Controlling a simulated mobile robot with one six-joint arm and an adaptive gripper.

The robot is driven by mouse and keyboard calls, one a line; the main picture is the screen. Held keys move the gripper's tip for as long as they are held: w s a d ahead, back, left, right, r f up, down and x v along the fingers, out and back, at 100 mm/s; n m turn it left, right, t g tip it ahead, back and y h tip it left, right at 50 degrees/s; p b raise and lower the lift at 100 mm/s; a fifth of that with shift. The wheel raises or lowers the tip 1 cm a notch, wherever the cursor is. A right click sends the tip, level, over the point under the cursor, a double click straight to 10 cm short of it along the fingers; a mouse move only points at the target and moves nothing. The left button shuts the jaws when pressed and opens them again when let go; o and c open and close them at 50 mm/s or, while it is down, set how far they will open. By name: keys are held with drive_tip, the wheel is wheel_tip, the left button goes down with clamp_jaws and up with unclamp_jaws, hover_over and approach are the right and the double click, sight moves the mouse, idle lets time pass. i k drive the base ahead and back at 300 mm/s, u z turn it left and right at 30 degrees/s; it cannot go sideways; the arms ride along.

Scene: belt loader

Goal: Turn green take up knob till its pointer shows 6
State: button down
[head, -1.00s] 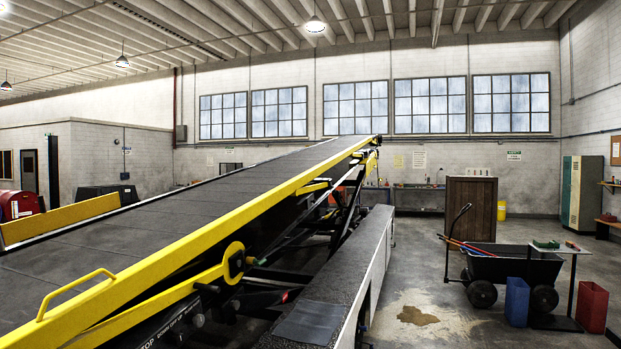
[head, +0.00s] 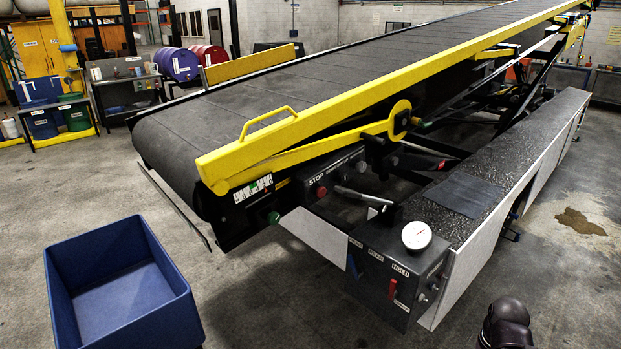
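A green knob (head: 273,218) sits on the dark side frame of the belt loader (head: 240,115), near the low end of the belt and below the yellow rail. It is small in the head view, and I cannot read a pointer or scale on it. My gripper is not in view. A dark rounded part at the bottom right edge looks like part of my arm.
A blue bin (head: 120,285) stands at front left. Bare floor lies between bin and loader.

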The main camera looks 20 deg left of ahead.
sight(274, 219)
drive_tip(key=u, duration=1.35)
